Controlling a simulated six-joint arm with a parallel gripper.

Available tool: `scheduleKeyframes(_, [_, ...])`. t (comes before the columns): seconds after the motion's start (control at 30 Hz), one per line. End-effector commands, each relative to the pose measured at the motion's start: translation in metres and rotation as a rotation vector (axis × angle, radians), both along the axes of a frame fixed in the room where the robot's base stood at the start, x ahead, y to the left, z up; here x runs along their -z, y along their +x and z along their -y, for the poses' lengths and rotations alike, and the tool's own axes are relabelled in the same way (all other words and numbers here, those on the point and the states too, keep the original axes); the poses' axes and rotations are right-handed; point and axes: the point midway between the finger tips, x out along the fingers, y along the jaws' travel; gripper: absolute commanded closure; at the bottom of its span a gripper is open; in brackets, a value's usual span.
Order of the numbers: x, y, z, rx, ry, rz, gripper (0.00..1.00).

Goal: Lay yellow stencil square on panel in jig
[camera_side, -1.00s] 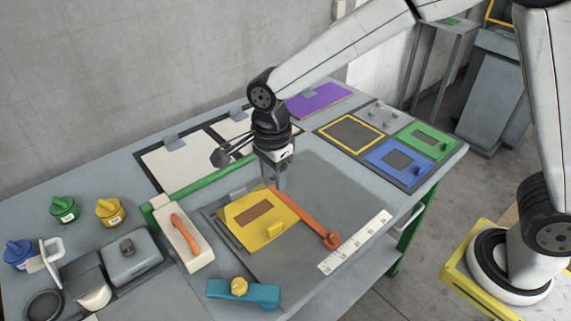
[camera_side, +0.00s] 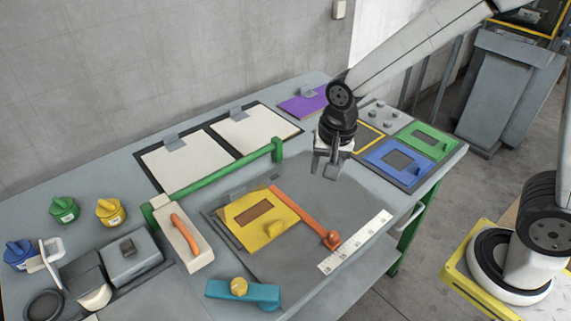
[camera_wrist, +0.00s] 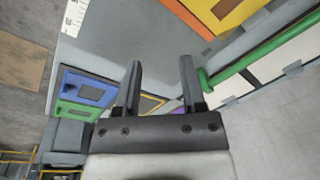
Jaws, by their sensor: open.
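The yellow stencil (camera_side: 276,230) lies flat over the jig (camera_side: 226,238) in the side view. It has a brown rectangular window and a small yellow grip block. The orange bar (camera_side: 303,213) lies along its right edge; whether they touch I cannot tell. The panel beneath is mostly covered, so I cannot tell how exactly the stencil lines up with it. Part of the stencil shows at the top of the wrist view (camera_wrist: 203,9). My gripper (camera_side: 326,172) is open and empty, above the bench to the right of the stencil; its fingers also show in the wrist view (camera_wrist: 160,65).
A green rail (camera_side: 222,172) stands behind the jig, with white panels (camera_side: 185,158) beyond it. Blue (camera_side: 384,160) and green (camera_side: 431,140) stencils lie at the right. A teal clamp (camera_side: 262,294) and white ruler (camera_side: 350,246) lie in front.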

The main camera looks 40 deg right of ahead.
Motion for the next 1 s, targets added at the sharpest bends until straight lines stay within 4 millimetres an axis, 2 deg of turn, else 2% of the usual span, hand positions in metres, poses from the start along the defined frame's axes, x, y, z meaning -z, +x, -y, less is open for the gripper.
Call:
scheduleKeyframes(0.3, [0.006,-0.033,0.041,-0.375,-0.063,0.065,0.48])
scheduleKeyframes(0.6, [0.013,-0.062,0.066,-0.671,-0.134,0.109,0.48])
scheduleKeyframes(0.77, [0.014,-0.069,0.071,-0.74,-0.154,0.116,0.48])
scheduleKeyframes(1.0, [0.014,-0.069,0.071,-0.753,-0.156,0.117,0.48])
